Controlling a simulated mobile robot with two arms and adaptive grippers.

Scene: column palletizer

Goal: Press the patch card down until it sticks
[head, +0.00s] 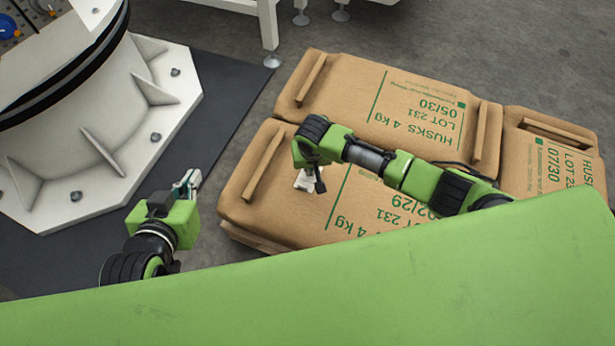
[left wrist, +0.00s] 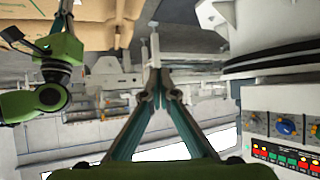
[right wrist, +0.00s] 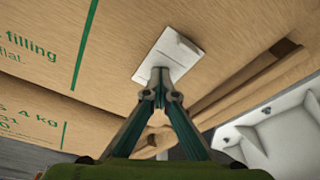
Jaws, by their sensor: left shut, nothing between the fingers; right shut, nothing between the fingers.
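The patch card (right wrist: 174,54) is a small white rectangle with a raised strip along one end, lying on a brown sack in the right wrist view. In the head view the patch card (head: 305,179) shows partly behind my right gripper (head: 319,184). My right gripper is shut, and its tips (right wrist: 160,82) overlap the card's near edge; I cannot tell whether they touch it. My left gripper (head: 190,182) is shut and empty, left of the sacks. Its closed tips also show in the left wrist view (left wrist: 156,86).
The card's sack (head: 285,215) adjoins a back sack (head: 340,85) and a right sack (head: 540,150). A white bolted pedestal (head: 85,150) stands on a dark mat (head: 225,95) at left. A control panel (left wrist: 285,130) shows in the left wrist view.

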